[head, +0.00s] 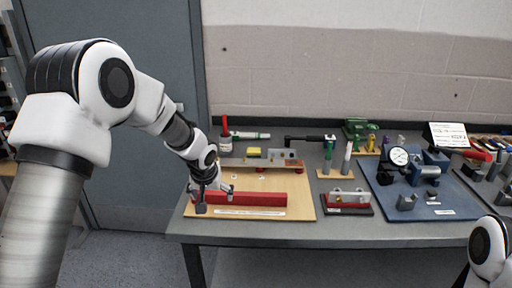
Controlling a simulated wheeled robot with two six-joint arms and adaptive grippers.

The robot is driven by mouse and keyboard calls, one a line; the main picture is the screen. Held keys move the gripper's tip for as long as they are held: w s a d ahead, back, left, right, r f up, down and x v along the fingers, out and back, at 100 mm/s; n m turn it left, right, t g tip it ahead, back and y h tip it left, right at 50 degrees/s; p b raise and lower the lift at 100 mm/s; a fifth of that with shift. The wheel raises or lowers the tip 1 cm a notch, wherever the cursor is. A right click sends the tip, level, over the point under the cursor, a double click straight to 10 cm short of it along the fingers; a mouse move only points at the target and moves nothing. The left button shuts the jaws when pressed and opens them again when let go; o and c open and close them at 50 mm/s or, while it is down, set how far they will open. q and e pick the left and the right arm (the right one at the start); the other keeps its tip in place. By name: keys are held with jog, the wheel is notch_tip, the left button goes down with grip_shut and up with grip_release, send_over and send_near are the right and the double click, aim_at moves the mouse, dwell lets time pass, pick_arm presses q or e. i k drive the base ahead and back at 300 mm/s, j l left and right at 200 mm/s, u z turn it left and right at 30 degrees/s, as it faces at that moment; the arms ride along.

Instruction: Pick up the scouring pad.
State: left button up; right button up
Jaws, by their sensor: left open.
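A small yellow block (254,152), which looks like the scouring pad, lies at the back of the wooden board (300,207), beside a metal bar; it is too small to be sure. My left gripper (215,196) is open, low over the front left of the board, at the left end of a long red bar (258,199). It is in front of the yellow block and to its left, apart from it. Whether its fingers touch the red bar cannot be told. Only a part of my right arm shows at the lower right; its gripper is out of view.
A metal bar with fittings (284,157) lies behind the red bar. A blue mat (430,205) with a dial gauge (399,156) is to the right. The front table strip is clear.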

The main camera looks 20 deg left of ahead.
aim_at(251, 152)
jog(key=i, duration=1.35)
